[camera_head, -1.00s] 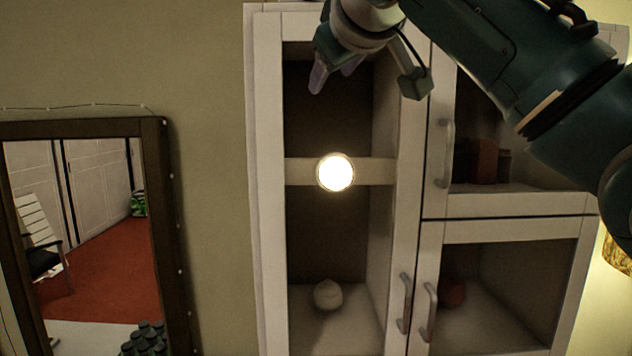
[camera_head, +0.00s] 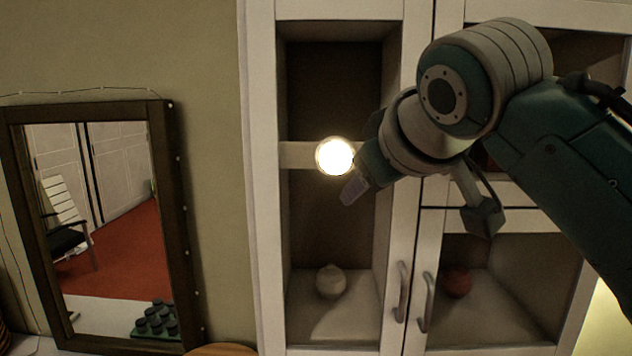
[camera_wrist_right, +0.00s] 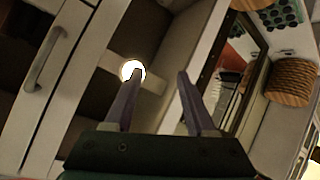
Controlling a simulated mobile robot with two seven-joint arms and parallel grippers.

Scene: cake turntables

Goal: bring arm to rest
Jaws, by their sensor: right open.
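My right gripper (camera_head: 357,186) hangs in front of the white cabinet, with its arm coming in from the right in the head view. In the right wrist view its two fingers (camera_wrist_right: 158,88) are spread apart with nothing between them. The gripper looks empty. My left gripper is not in view.
The white cabinet (camera_head: 263,200) holds a pale round object (camera_head: 331,281) and a red one (camera_head: 456,282) behind its doors. A bright round light (camera_head: 335,156) shows at the cabinet. A dark-framed mirror (camera_head: 176,230) is at left. Stacked round wooden boards (camera_wrist_right: 291,82) show in the wrist view.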

